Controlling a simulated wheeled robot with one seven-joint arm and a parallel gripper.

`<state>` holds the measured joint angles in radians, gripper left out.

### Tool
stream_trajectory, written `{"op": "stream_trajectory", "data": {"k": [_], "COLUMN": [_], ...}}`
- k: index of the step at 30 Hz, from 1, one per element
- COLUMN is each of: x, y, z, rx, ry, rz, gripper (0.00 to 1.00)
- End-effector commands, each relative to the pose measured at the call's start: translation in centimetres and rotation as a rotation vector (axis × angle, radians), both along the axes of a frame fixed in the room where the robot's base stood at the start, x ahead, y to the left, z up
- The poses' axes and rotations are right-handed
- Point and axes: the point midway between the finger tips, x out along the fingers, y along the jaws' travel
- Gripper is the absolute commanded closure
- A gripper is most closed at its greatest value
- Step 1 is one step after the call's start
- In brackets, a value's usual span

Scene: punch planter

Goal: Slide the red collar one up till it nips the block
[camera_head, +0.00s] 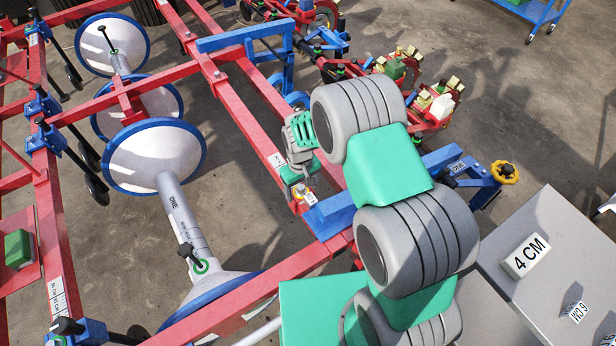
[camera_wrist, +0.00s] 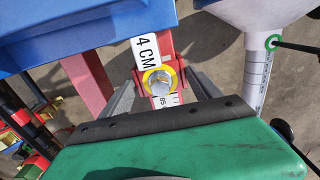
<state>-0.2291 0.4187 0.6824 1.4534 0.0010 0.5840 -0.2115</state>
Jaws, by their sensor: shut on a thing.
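The red collar (camera_wrist: 140,78) shows in the wrist view with a yellow ring and a bolt head on it. My gripper (camera_wrist: 163,92) has its two grey fingers on either side of the collar and is shut on it. The white 4 CM block (camera_wrist: 145,48) is just beyond the collar, against a blue bracket (camera_wrist: 90,28). Whether collar and block touch is hard to tell. In the head view my gripper (camera_head: 302,182) reaches down to the red rail, with the block (camera_head: 311,198) and the blue bracket (camera_head: 330,214) beside it.
A grey table (camera_head: 545,225) at the right holds another 4 CM block (camera_head: 526,257) and a 6 CM block (camera_head: 574,311). White cones with blue rims (camera_head: 153,157) stand left of the rail.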

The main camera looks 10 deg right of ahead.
Motion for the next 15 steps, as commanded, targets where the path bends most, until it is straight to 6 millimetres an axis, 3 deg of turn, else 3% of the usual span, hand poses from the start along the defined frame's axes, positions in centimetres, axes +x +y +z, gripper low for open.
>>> {"op": "stream_trajectory", "data": {"k": [5,6,8,15], "x": [-0.13,-0.13,-0.12,-0.03], "y": [-0.12,-0.13,-0.14,-0.22], "z": [-0.09,-0.09,-0.10,-0.04], "rx": [-0.002,-0.003,-0.001,0.000], "ry": [0.005,0.005,0.005,0.003], "rz": [-0.001,-0.001,-0.002,-0.003], "gripper": [0.50,0.26,0.21,0.20]}}
